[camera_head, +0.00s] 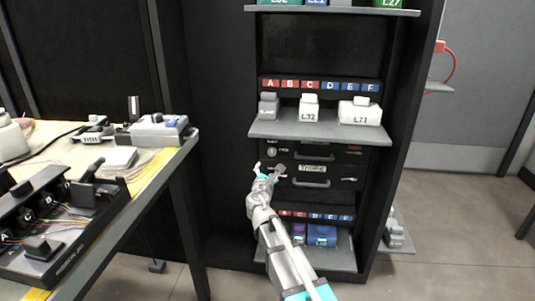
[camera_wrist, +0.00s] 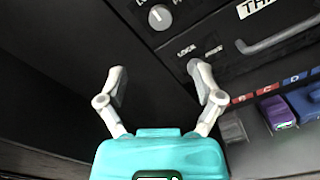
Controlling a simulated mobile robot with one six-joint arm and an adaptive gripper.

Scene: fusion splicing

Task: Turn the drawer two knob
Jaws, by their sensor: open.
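The drawer unit sits under the middle shelf of the dark cabinet. In the head view, a labelled drawer (camera_head: 330,177) shows below an upper drawer (camera_head: 335,152); a round knob (camera_head: 271,152) shows at the upper drawer's left. My gripper (camera_head: 267,171) is in front of the unit's left side, open and empty. In the wrist view, a grey round knob (camera_wrist: 160,16) lies above my gripper (camera_wrist: 155,70), apart from its fingertips. LOCK lettering shows just above the right fingertip; any knob below it is hidden by that finger. I cannot tell which knob is drawer two's.
A bar handle (camera_wrist: 280,36) juts out right of the knob. The shelf (camera_head: 265,130) above the drawers carries white and grey boxes. A lower shelf (camera_head: 340,258) holds a blue box (camera_head: 322,236) and a purple one. A workbench (camera_head: 150,165) with equipment stands left.

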